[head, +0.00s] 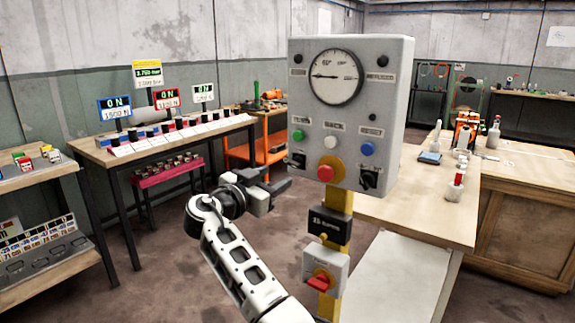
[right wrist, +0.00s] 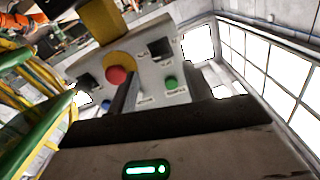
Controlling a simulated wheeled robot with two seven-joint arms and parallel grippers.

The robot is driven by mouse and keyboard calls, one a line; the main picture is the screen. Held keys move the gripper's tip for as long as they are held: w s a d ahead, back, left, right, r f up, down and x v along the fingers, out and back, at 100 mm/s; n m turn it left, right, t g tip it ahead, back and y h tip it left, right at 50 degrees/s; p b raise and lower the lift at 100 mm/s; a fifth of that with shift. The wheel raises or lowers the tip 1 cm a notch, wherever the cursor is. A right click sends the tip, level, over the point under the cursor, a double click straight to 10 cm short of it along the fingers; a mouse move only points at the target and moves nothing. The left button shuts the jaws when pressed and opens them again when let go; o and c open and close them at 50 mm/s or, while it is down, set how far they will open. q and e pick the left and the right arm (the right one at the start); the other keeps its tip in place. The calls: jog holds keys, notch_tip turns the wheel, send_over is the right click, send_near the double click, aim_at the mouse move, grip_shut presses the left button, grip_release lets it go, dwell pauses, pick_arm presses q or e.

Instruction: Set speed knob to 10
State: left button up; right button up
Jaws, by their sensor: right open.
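A grey control box (head: 392,100) stands on a yellow post, with a round dial gauge (head: 335,77) near its top. Its lower face has a black knob at the left (head: 298,160) and another at the right (head: 369,178), with a red mushroom button (head: 325,172) between them. I cannot read which is the speed knob or its setting. My right gripper (head: 281,181) is open, just left of the box's lower left corner, apart from the left knob. The right wrist view shows the box tilted, with the red button (right wrist: 116,75) and a black knob (right wrist: 160,48). My left gripper is out of view.
Green (head: 298,135), white (head: 331,143) and blue (head: 368,149) buttons sit above the knobs. A lower box with a red rotary switch (head: 321,281) is on the post. A wooden bench (head: 420,205) stands close behind at the right. Open floor lies at the left.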

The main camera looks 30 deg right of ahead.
aim_at(295, 164)
jog(key=p+x, duration=0.1)
jog(key=x, duration=0.5)
jog(key=shift+w+d, duration=0.15)
jog(key=shift+d, duration=0.05)
jog(key=c, duration=1)
